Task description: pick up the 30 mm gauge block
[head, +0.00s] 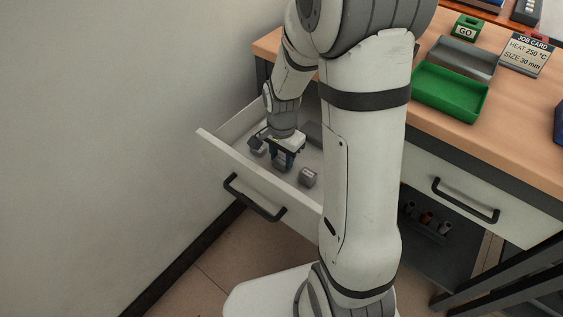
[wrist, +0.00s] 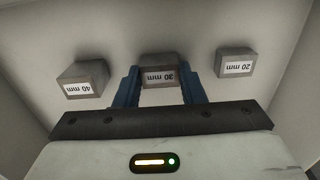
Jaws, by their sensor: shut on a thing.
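The 30 mm gauge block (wrist: 159,66) is a grey block with a white label that reads upside down in the wrist view. It is between the two blue fingers of my gripper (wrist: 160,80), which is shut on it. In the head view my gripper (head: 284,160) points down into the open drawer, and the 30 mm block is hard to make out there. The 40 mm block (wrist: 84,79) is to the left and the 20 mm block (wrist: 235,62) to the right in the wrist view, both apart from the fingers.
The open drawer (head: 215,146) has raised walls around my gripper. One loose block (head: 308,177) is near its front right. A green tray (head: 450,92), a grey tray (head: 462,58), a GO block (head: 467,29) and a job card (head: 527,55) are on the bench.

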